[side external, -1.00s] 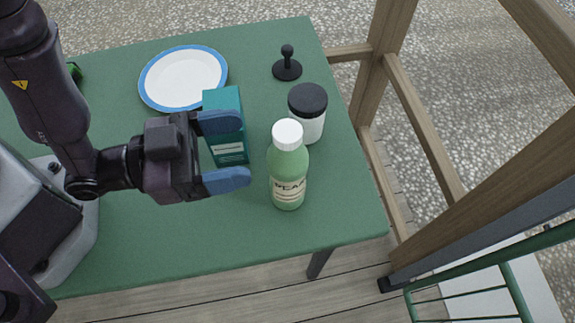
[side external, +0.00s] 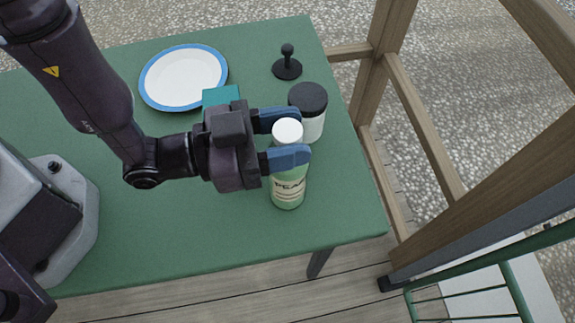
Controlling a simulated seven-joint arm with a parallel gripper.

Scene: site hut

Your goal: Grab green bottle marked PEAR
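The green bottle (side external: 288,193) with a white cap stands upright near the right end of the table. Its label shows letters that read as PEAR, partly covered. My gripper (side external: 284,137) is at the bottle's upper part, with one blue finger on the far side and the other on the near side. The fingers are apart, with the white cap showing between them. The near finger hides the bottle's shoulder, and I cannot tell whether either finger touches it.
A white jar with a black lid (side external: 308,98) stands close behind the bottle, near the far finger. A teal box (side external: 221,97) is mostly hidden behind my gripper. A blue-rimmed plate (side external: 183,78) and a black knobbed object (side external: 287,68) lie farther back on the green table (side external: 190,245).

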